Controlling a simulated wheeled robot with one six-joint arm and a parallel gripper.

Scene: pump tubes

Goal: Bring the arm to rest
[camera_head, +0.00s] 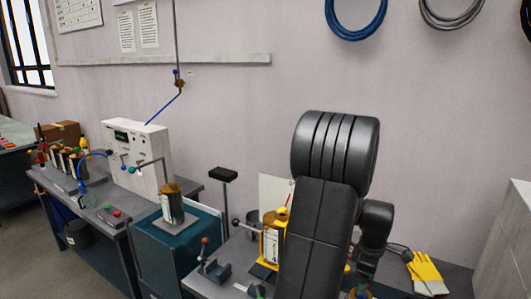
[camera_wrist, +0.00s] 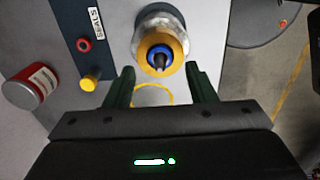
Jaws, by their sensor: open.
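My gripper (camera_wrist: 161,84) is open in the wrist view, with its two dark green fingers spread and nothing between their tips. A clear round part with a yellow rim, a blue ring and a dark centre (camera_wrist: 160,52) stands just beyond the fingertips, roughly centred between them. I cannot tell how far below the fingers it is. In the head view my black arm rises over the right bench and bends down at the right. The gripper itself is mostly hidden low in that view, behind the arm and near the bottom edge.
In the wrist view a dark strip labelled SEALS carries a red ring (camera_wrist: 84,44) and a yellow one (camera_wrist: 89,82). A red can (camera_wrist: 41,82) lies left. Yellow gloves (camera_head: 426,272) lie right of my arm. A yellow-framed holder (camera_head: 272,238) stands left of it.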

